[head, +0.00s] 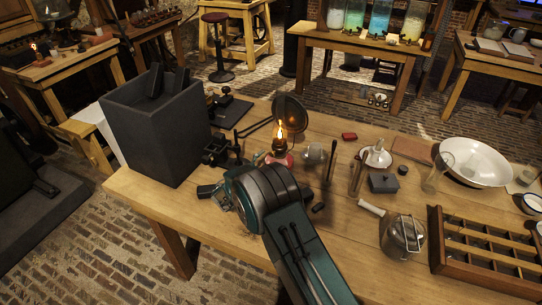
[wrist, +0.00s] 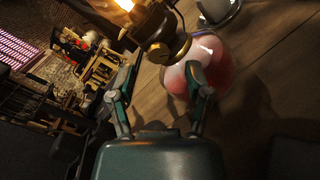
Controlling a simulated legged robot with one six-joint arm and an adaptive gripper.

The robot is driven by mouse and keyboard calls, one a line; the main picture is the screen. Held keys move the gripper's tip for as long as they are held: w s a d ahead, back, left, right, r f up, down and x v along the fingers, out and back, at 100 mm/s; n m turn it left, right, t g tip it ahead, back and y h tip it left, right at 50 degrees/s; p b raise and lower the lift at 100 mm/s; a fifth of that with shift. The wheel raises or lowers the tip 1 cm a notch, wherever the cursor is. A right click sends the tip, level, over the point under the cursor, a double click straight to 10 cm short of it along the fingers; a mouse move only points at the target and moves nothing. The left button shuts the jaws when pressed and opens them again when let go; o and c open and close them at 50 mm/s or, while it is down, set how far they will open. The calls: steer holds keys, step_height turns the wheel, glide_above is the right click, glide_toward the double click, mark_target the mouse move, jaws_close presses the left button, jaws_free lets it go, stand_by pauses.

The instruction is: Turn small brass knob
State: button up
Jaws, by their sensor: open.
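A lit oil lamp with a brass burner and red glass base (head: 279,159) stands on the wooden table in the head view. In the wrist view its brass burner (wrist: 168,42) and its pink-red glass base (wrist: 216,62) lie just beyond my gripper (wrist: 163,65). A small round brass piece, seemingly the knob (wrist: 158,53), sticks out from the burner toward me. It appears between the two fingertips, and I cannot tell whether either finger touches it. My gripper is open with its fingers spread.
A dark open box (head: 155,130) stands left of the lamp. A round dark reflector (head: 288,108) is behind the flame. A metal cup (head: 314,153), a metal pot (head: 401,236), a white basin (head: 476,162) and a compartment tray (head: 485,252) stand to the right.

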mark_target(272, 154)
steer(key=shift+x, duration=1)
steer(key=shift+w+d, duration=0.25)
steer(key=shift+w, duration=0.15)
steer(key=shift+a, duration=0.1)
jaws_close()
